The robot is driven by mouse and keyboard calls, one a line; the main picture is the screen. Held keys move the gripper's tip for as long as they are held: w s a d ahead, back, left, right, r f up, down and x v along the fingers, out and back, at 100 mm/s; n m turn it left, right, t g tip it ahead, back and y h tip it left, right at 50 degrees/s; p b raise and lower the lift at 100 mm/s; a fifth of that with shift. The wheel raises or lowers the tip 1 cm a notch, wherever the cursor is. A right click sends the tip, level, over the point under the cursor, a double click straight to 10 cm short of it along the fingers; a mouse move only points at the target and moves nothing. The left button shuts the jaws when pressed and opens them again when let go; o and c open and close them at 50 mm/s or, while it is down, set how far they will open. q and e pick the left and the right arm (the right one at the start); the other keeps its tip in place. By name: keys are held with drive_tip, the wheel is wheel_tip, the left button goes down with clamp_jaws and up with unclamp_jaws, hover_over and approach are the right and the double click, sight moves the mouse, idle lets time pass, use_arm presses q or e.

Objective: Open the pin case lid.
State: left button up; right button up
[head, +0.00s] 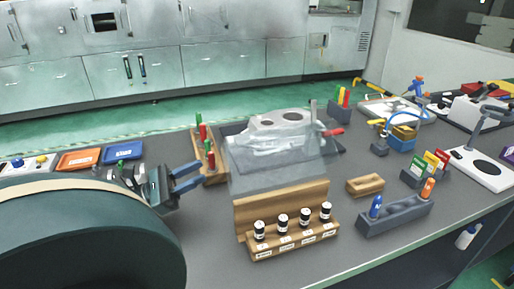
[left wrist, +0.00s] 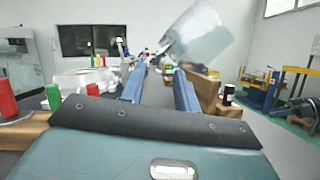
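A clear, translucent panel (head: 268,176), which looks like the pin case lid, stands raised above a wooden case (head: 283,206). In the left wrist view the panel (left wrist: 205,36) is tilted up above the wood (left wrist: 204,92). Black-capped bottles (head: 282,221) stand in a row along the case's front; I cannot see pins. My left gripper (head: 198,175) is left of the panel, apart from it. Its two blue fingers are spread with nothing between them, also in the left wrist view (left wrist: 160,88). My right gripper is not in view.
A pale casting (head: 280,125) sits on a grey tray behind the panel. A wooden rack with red and green items (head: 208,160) is close beyond my left fingers. A small wooden block (head: 365,185) and a grey holder (head: 395,214) stand right.

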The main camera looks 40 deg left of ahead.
sight(261, 156)
use_arm(q)
drive_tip(key=shift+w+d+r+p, duration=0.3)
drive_tip(key=shift+w+d, duration=1.1)
drive_tip(key=shift+w, duration=1)
drive_tip(key=shift+w+d+r+p, duration=0.15)
drive_tip(key=shift+w+d+r, duration=0.2)
drive_tip(key=shift+w+d, duration=1.55)
drive_tip(key=shift+w+d+r+p, duration=0.3)
drive_tip(key=shift+w+d, duration=0.55)
drive_tip(key=shift+w, duration=2.1)
clamp_jaws()
